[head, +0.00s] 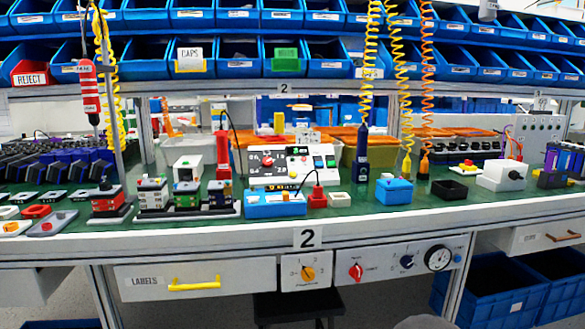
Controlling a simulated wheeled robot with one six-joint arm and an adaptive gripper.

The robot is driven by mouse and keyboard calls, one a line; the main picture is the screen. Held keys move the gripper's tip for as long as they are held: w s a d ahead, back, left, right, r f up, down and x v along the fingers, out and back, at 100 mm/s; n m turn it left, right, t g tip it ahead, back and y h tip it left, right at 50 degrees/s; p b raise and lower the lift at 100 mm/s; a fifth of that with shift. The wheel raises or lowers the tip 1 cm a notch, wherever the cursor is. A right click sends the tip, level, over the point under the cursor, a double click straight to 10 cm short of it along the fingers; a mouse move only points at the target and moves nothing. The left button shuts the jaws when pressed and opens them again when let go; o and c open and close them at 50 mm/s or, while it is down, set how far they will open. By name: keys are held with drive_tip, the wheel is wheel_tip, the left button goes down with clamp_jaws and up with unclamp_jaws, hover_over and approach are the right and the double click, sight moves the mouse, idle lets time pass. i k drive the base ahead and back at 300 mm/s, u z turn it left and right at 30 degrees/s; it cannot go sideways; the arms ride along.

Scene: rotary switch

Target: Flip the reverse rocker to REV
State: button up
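A sloped white control panel (294,165) stands on the green bench top near the middle of the head view. It carries a red knob (267,161) at its left and small rocker-like switches, one green (330,161), at its right. Their lettering is too small to read, so I cannot tell which is the reverse rocker or how it is set. Under the bench edge, a white plate holds an orange rotary knob (308,272). The panel beside it has a red knob (356,271), a dark blue knob (407,262) and a round gauge (438,258). My gripper is not in view.
A blue box (275,204) and a small red block (317,198) stand before the sloped panel. Several small devices crowd the bench to the left. A blue box (394,191) stands right. Coiled cords (401,80) hang above. A drawer with a yellow handle (194,284) is below.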

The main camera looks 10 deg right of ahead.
sight(318, 160)
drive_tip(key=k, duration=0.65)
drive_tip(key=z, duration=0.4)
drive_tip(key=i, duration=1.55)
drive_tip(key=u, duration=0.45)
